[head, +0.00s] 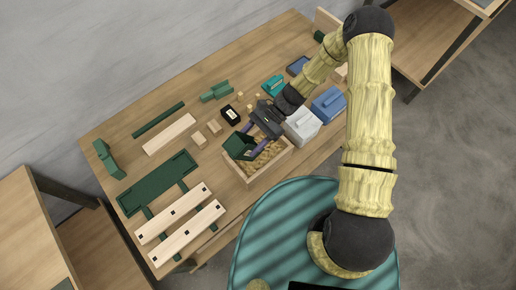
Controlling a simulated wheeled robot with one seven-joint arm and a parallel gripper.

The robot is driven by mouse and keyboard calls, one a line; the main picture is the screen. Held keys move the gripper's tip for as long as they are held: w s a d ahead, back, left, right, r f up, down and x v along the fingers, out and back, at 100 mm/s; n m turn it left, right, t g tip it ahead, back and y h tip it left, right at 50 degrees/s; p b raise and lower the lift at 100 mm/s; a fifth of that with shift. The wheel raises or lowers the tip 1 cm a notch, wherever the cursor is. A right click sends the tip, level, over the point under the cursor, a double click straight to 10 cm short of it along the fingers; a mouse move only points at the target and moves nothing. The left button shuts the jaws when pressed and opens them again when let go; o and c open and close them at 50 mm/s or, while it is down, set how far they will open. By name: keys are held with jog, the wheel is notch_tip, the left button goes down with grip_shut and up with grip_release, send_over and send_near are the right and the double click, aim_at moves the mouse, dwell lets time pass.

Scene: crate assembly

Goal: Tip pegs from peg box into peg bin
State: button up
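The peg box (237,147) is a small dark green open box. It is tilted over the left part of the peg bin, with its open side not clearly visible. The peg bin (246,179) is a shallow light wooden tray with many small tan pegs in it. My gripper (245,141) reaches in from the upper right, with one finger on either side of the green box, and appears shut on it. The gripper and box hide the back left part of the bin.
A white lidded box (302,126) stands close right of the bin, with a blue box (328,104) beyond. A black box (230,115) and small wooden blocks (198,138) lie behind. Green and pale wooden crate parts (180,211) cover the left of the table.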

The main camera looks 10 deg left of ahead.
jog(key=shift+f, duration=0.1)
jog(key=shift+w+d+f+b, duration=0.1)
jog(key=shift+b, duration=0.3)
jog(key=shift+w+d+g+y, duration=0.15)
jog(key=shift+g+y, duration=0.25)
dwell(0.7)
jog(key=shift+s+a+r+t+h+p, duration=0.4)
jog(key=shift+r+t+h+p, duration=0.15)
jog(key=shift+p, duration=0.5)
jog(key=shift+s+a+f+t+h+p, duration=0.1)
jog(key=shift+s+a+t+h+p, duration=0.1)
jog(key=shift+s+t+h+p, duration=0.25)
jog(key=shift+w+f, duration=0.2)
